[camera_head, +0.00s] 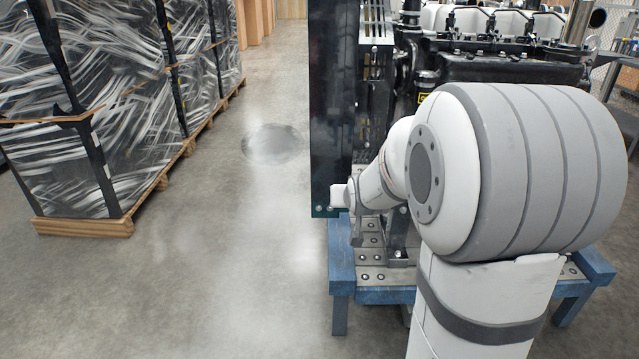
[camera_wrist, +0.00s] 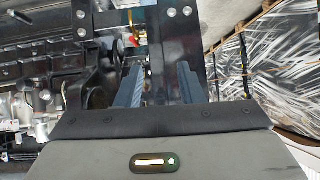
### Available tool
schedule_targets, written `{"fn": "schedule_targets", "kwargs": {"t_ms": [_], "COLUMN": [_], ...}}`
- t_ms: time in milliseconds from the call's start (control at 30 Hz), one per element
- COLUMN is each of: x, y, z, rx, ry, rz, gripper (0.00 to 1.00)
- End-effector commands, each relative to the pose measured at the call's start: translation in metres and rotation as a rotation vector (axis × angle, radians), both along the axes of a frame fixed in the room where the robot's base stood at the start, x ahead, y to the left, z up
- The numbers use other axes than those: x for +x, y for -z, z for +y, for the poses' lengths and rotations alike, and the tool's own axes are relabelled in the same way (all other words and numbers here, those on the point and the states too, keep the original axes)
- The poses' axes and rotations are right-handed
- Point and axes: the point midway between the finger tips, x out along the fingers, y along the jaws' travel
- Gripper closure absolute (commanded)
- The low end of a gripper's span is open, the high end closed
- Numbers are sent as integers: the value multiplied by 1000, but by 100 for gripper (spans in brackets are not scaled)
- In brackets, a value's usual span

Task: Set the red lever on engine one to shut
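In the wrist view, a small red lever (camera_wrist: 134,40) sits on a brass-coloured fitting (camera_wrist: 139,29) near the top, beside a dark upright plate. My gripper (camera_wrist: 161,68) has its two blue-grey fingers spread apart, with nothing held between them. The lever lies beyond the fingertips and slightly left of the gap, apart from them. Its exact angle is too small to tell. The black engine (camera_head: 510,66) stands behind my arm in the head view. There the lever and my fingers are hidden.
The engine rests on a blue stand (camera_head: 341,285). A tall dark panel (camera_head: 333,110) stands at the engine's left end. Wrapped pallet loads (camera_head: 90,110) line the left side, also at right in the wrist view (camera_wrist: 285,65). The concrete floor (camera_head: 240,250) between is clear.

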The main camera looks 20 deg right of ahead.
Motion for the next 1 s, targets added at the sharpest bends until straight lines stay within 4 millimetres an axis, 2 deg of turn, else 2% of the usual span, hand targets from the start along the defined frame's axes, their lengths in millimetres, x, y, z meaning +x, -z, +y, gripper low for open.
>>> {"fn": "schedule_targets", "kwargs": {"t_ms": [33, 100, 200, 300, 467, 667, 1000], "x": [25, 56, 89, 109, 122, 132, 182], "y": [41, 63, 92, 113, 128, 130, 130], "z": [-12, -33, -61, -81, -98, -104, -114], "rx": [14, 10, 10, 14, 16, 18, 18], "ry": [0, 17, 32, 36, 33, 31, 31], "rz": [-72, -194, -356, -486, -606, -647, -647], "gripper": [66, 66, 66, 66, 66, 66, 66]}}
